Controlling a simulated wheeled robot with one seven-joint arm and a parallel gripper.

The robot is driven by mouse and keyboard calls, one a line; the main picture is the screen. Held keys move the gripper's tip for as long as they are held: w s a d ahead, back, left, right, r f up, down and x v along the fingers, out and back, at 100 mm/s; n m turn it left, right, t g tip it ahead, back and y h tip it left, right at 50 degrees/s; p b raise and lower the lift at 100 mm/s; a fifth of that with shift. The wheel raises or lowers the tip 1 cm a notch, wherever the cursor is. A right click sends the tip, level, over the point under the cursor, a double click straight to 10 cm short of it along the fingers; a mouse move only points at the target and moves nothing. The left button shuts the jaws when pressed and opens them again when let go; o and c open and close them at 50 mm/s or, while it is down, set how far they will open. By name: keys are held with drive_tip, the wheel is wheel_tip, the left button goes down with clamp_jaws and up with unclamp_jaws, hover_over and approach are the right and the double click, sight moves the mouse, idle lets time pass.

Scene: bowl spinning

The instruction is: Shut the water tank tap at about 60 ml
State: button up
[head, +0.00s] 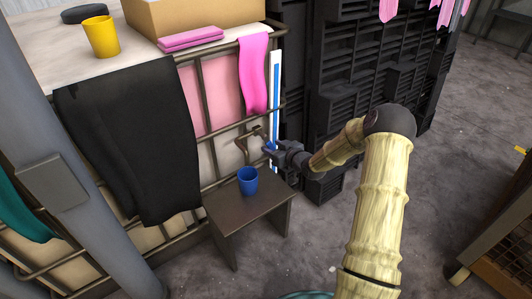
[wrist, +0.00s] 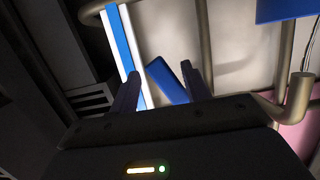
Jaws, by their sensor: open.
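The water tank (head: 229,157) is a pale container in a metal cage with a tall blue-and-white strip (head: 275,90) on its right edge. The strip also shows in the wrist view (wrist: 122,40). A blue piece that looks like the tap handle (wrist: 168,82) lies between and beyond my fingers; I cannot tell if they touch it. A bent metal pipe (wrist: 293,95) is at the right. A blue cup (head: 248,181) stands upright on a small dark table (head: 232,206); its water level cannot be read. My gripper (head: 269,148), also in the wrist view (wrist: 162,85), is open at the strip's lower end.
A black cloth (head: 130,145) and a pink cloth (head: 254,75) hang over the cage. A yellow cup (head: 101,36) and a cardboard box (head: 190,14) are on top. Stacked black crates (head: 350,80) stand behind my arm. Grey floor is free at the right.

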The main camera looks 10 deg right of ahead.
drive_tip(key=a, duration=0.1)
drive_tip(key=s+a, duration=0.1)
drive_tip(key=a, duration=0.1)
drive_tip(key=s+a, duration=0.1)
drive_tip(key=shift+a, duration=0.25)
idle(0.9)
drive_tip(key=shift+w+d, duration=0.2)
drive_tip(key=shift+d, duration=0.25)
idle(0.3)
drive_tip(key=p+v, duration=0.3)
drive_tip(key=v, duration=0.5)
drive_tip(key=shift+s+r, duration=0.2)
drive_tip(key=shift+r, duration=0.15)
idle(0.5)
